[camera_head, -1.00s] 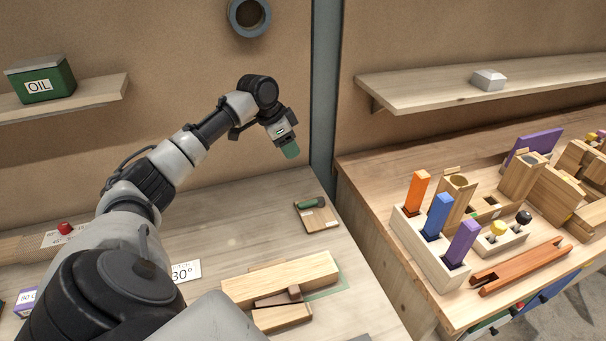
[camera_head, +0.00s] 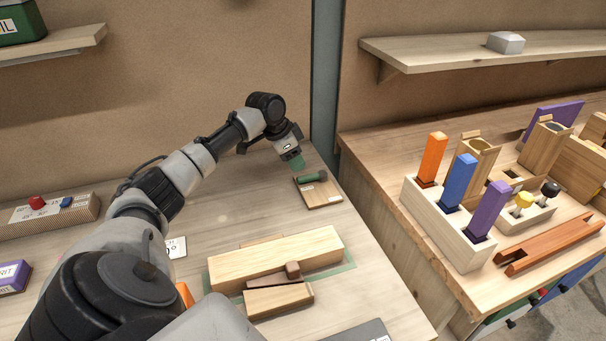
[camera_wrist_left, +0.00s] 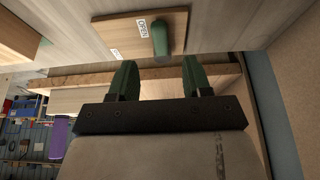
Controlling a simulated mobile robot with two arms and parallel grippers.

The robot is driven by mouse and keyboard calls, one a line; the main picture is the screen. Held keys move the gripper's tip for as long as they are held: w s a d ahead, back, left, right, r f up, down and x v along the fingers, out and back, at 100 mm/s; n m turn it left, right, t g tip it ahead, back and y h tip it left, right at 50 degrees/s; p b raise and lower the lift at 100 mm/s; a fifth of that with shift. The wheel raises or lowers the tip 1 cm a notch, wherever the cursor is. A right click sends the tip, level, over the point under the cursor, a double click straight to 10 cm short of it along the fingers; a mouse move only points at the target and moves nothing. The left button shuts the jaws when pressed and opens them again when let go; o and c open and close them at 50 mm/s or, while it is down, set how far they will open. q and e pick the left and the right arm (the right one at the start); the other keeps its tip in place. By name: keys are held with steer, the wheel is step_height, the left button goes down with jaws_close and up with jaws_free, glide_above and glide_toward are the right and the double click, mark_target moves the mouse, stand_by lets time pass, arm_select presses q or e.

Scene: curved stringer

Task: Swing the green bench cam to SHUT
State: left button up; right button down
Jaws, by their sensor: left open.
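The green bench cam (camera_head: 312,177) is a short dark green lever on a small wooden board (camera_head: 322,196) at the right back of the left bench. In the left wrist view the cam (camera_wrist_left: 160,38) shows beyond the fingertips, with a label reading OPEN (camera_wrist_left: 143,28) beside it on the board. My left gripper (camera_head: 297,163) is just behind and above the cam in the head view. Its two green fingers (camera_wrist_left: 154,70) are spread apart with nothing between them, and a gap shows between them and the cam. My right gripper is not in view.
Wooden blocks (camera_head: 275,256) lie on a green mat nearer the front of the bench. A wall panel and grey post (camera_head: 325,80) stand close behind the gripper. The right bench holds a rack with orange, blue and purple pegs (camera_head: 436,160). Bare bench top lies left of the cam board.

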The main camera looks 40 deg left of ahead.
mark_target(304, 176)
arm_select(q)
steer(key=x, duration=0.7)
jaws_close()
